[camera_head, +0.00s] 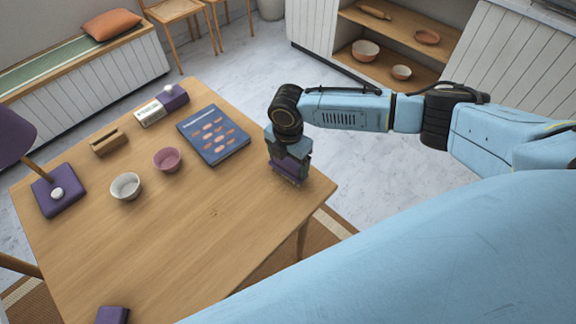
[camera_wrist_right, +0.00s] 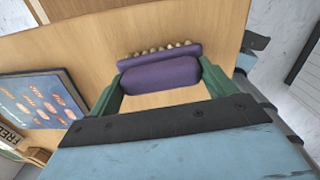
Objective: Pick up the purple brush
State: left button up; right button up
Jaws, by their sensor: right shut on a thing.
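The purple brush (camera_wrist_right: 160,75) is between the two green fingers of my right gripper (camera_wrist_right: 160,88) in the right wrist view, with a row of pale bristle tufts along its far edge. The fingers press on both ends of it. In the head view the right gripper (camera_head: 289,167) points down near the right edge of the wooden table, and the purple brush (camera_head: 286,172) shows just below it. I cannot tell whether the brush touches the table. My left gripper is not in view.
A blue book (camera_head: 213,136) lies left of the right gripper. Further left are a pink bowl (camera_head: 167,160), a white bowl (camera_head: 126,187), a wooden block (camera_head: 109,142) and a purple lamp base (camera_head: 58,190). The table front (camera_head: 200,250) is mostly clear.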

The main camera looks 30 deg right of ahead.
aim_at(288, 160)
notch_tip(288, 160, up, 10)
jog(key=shift+r+p, duration=0.1)
jog(key=shift+p, duration=0.7)
jog(key=o, duration=0.4)
jog(key=shift+c, duration=1.4)
